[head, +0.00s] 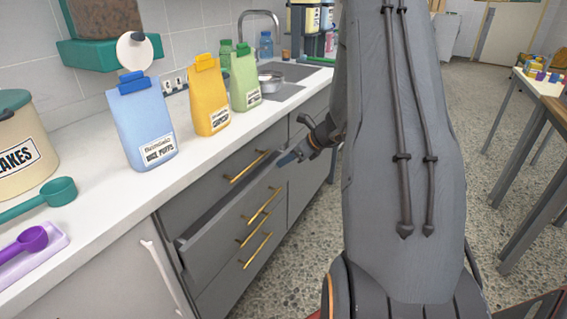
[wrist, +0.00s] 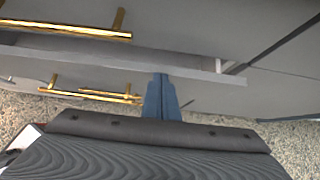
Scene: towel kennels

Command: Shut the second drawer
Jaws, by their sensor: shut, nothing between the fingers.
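The second drawer (head: 225,226) is grey and stands pulled out of the counter, with a gap showing behind its front. Its front's upper edge also crosses the wrist view (wrist: 90,66). A gold bar handle (head: 262,204) is on that front. My gripper (head: 287,159) has blue fingers and is near the far end of the drawer front. In the wrist view, my gripper (wrist: 161,80) is shut and empty, its fingertips at the drawer front, right of the handles. I cannot tell whether they touch it.
The top drawer (head: 222,178) above is flush, with its own gold handle (wrist: 65,29). More gold-handled drawers are below. Blue (head: 142,125), yellow (head: 208,97) and green (head: 245,80) bags stand on the white counter. The speckled floor (head: 410,150) is clear before a table at right.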

